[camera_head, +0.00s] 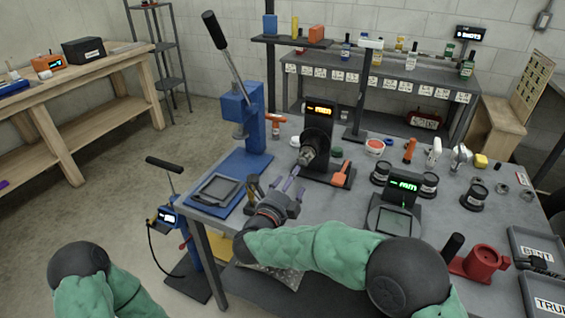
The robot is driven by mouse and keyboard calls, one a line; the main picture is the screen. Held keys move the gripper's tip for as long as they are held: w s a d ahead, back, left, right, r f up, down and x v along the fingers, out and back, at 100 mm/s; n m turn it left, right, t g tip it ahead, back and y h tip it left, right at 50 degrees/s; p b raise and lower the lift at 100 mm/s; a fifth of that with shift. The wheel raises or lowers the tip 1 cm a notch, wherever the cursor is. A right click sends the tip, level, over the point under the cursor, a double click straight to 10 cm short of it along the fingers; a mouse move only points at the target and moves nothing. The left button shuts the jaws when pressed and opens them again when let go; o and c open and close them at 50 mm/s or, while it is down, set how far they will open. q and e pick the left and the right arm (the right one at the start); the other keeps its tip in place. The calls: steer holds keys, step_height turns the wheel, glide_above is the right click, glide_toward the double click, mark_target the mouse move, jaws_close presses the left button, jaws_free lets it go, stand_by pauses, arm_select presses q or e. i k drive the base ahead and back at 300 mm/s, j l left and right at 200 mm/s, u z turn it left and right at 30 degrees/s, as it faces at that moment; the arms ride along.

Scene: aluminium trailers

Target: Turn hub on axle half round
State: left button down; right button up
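The hub and axle assembly (308,152) sits at the middle of the grey bench. It has a metallic tip projecting toward me from a dark round plate on a black upright stand with a lit orange display (321,110). My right gripper (291,184) reaches in from the right, below and slightly left of the hub, pointing up toward it. Its fingers are small and partly merge with the background, so their opening is unclear. I cannot tell whether they touch the hub. Of my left arm, only the green-sleeved part at bottom left shows; its gripper is not in view.
A blue lever press (240,120) stands left of the hub. An orange-handled tool (342,174) lies beside the stand. A scale with a green display (402,190), dark round tins and a red fixture (480,264) stand to the right.

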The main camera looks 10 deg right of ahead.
mark_target(315, 139)
steer(key=k+j, duration=0.8)
